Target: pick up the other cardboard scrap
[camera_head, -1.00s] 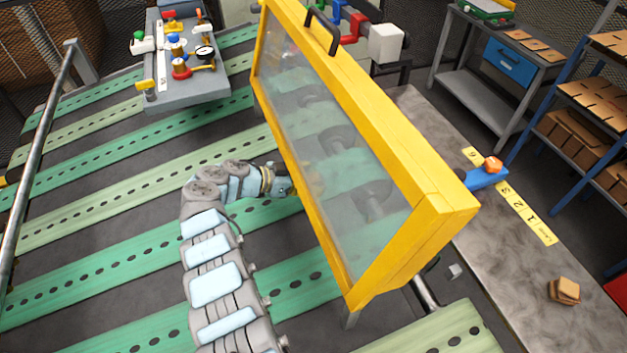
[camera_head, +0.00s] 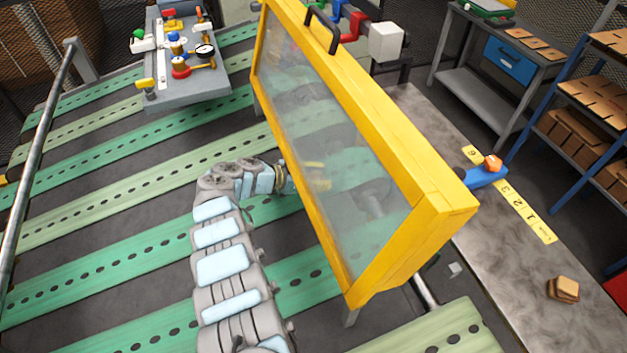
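My arm reaches rightward to the yellow-framed guard (camera_head: 425,215), and its end passes behind the hazy clear panel. My gripper (camera_head: 318,182) shows only as a blur through that panel; its fingers cannot be made out, nor whether it holds anything. No loose cardboard scrap can be made out near it. A small stack of brown, cardboard-like pieces (camera_head: 563,288) lies on the grey surface at the lower right, well apart from my gripper.
Green slotted strips (camera_head: 100,265) run across the dark bed under my arm. A grey valve panel (camera_head: 190,88) stands at the upper left. A blue clamp with an orange knob (camera_head: 490,172) sits by the yellow scale (camera_head: 525,213). A blue rack (camera_head: 575,95) holds cardboard.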

